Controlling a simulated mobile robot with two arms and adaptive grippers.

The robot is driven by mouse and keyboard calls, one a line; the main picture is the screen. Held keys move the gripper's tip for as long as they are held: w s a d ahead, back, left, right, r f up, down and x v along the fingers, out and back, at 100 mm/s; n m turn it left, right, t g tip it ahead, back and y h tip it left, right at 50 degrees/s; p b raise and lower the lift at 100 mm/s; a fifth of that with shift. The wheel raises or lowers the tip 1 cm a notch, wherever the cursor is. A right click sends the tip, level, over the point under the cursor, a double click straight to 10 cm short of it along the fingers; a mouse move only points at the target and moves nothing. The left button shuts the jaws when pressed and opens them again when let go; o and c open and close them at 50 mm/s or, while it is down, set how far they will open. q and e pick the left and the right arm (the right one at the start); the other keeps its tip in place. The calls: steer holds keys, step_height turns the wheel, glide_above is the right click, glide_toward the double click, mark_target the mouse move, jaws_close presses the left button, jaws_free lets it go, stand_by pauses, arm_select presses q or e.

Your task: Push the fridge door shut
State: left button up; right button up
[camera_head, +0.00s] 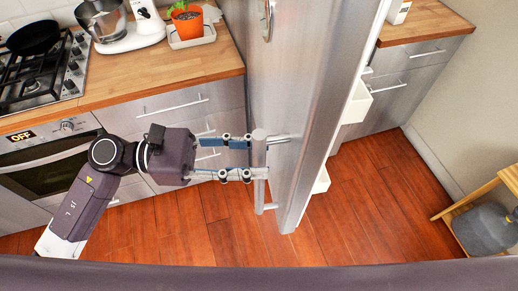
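The steel fridge door (312,120) stands open in the middle of the head view, its front with the bar handle (259,185) facing left. White door shelves (356,103) show on its inner side at the right. My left gripper (272,155) comes in from the left at the handle. Its two fingers are spread apart, with their tips at the bar; I cannot tell whether they touch it. My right gripper is not in view.
A wooden counter (165,65) with a mixer (125,28), a potted plant (187,22) and a stove (40,75) lies at the left. Another counter (425,20) stands behind the door. Floor (370,205) right of the door is clear.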

arm_select(q)
steer(key=shift+d, duration=0.6)
jaws_close()
